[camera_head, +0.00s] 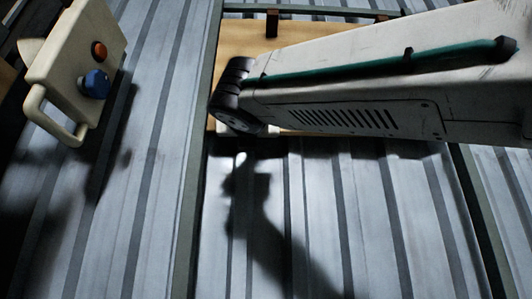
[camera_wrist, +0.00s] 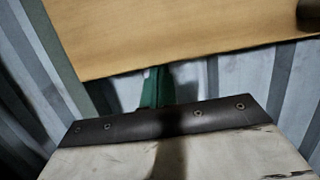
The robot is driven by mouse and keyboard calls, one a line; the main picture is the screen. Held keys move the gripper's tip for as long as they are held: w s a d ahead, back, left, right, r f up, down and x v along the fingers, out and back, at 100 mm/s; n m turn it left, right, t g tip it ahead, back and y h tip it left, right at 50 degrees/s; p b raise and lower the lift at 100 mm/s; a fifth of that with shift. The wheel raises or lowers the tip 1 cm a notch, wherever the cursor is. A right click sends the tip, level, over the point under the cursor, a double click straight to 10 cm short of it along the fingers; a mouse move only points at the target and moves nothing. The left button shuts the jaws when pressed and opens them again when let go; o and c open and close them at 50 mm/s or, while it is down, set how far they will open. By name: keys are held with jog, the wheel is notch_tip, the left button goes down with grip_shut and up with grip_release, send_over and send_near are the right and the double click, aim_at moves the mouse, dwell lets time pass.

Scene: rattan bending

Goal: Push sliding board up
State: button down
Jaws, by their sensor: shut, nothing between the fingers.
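The sliding board appears to be the tan wooden panel (camera_head: 290,38) in the head view, set in a dark frame and partly hidden behind my pale arm link. Its tan face (camera_wrist: 190,35) fills the top of the wrist view, with its lower edge slanting across. My gripper (camera_wrist: 155,88) seems to be the narrow green piece past the dark riveted strip in the wrist view. It is shut and empty, just under the board's lower edge; whether it touches the board I cannot tell. In the head view my arm hides most of the gripper area.
A cream control box (camera_head: 75,60) with an orange button, a blue knob and a handle is at the left in the head view. Ribbed metal sheeting (camera_head: 300,220) lies around and below the board, bearing my arm's shadow. A dark rounded thing (camera_wrist: 310,14) shows on the board's right.

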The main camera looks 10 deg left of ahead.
jog(key=shift+s+d+r, duration=0.1)
jog(key=shift+s+r, duration=0.05)
jog(key=shift+r, duration=0.2)
